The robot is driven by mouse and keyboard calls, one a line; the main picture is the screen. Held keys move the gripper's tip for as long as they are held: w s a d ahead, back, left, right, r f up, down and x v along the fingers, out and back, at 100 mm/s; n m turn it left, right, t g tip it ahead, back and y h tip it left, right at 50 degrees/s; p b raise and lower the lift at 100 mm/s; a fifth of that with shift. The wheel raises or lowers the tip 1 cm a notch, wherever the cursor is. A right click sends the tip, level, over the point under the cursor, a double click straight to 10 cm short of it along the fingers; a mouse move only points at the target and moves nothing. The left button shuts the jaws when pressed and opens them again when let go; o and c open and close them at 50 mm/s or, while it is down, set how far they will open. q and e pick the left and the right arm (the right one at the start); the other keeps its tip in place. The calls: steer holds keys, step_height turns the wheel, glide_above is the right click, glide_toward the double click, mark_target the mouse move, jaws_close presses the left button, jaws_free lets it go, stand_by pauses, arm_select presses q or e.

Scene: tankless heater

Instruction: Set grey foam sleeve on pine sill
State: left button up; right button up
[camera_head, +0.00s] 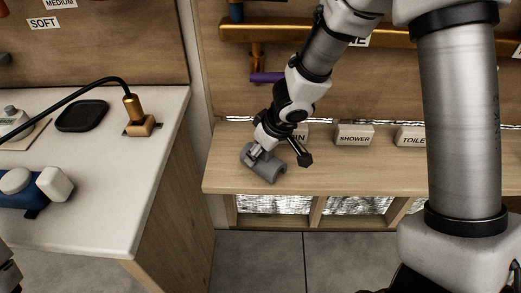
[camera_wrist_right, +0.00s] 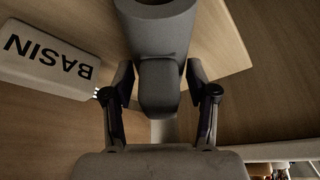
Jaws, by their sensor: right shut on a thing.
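The grey foam sleeve (camera_head: 264,166) is a short tube with an open hollow, at the left front part of the pine sill (camera_head: 235,178). My right gripper (camera_head: 259,151) is shut on it from above. In the right wrist view the fingers (camera_wrist_right: 160,92) clasp a grey block joined to the sleeve (camera_wrist_right: 155,28). The sleeve is over the sill's wood; I cannot tell whether it touches. My left gripper's fingers are not seen.
A BASIN label block (camera_wrist_right: 50,58) stands beside the sleeve. SHOWER (camera_head: 355,135) and TOILET (camera_head: 411,136) blocks stand farther right. A white counter (camera_head: 105,190) with a brass fitting (camera_head: 137,118) is left. Copper pipe (camera_head: 260,32) and a purple bar (camera_head: 268,77) are behind.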

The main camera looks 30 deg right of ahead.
steer(key=shift+f, duration=0.3)
steer(key=o, duration=1)
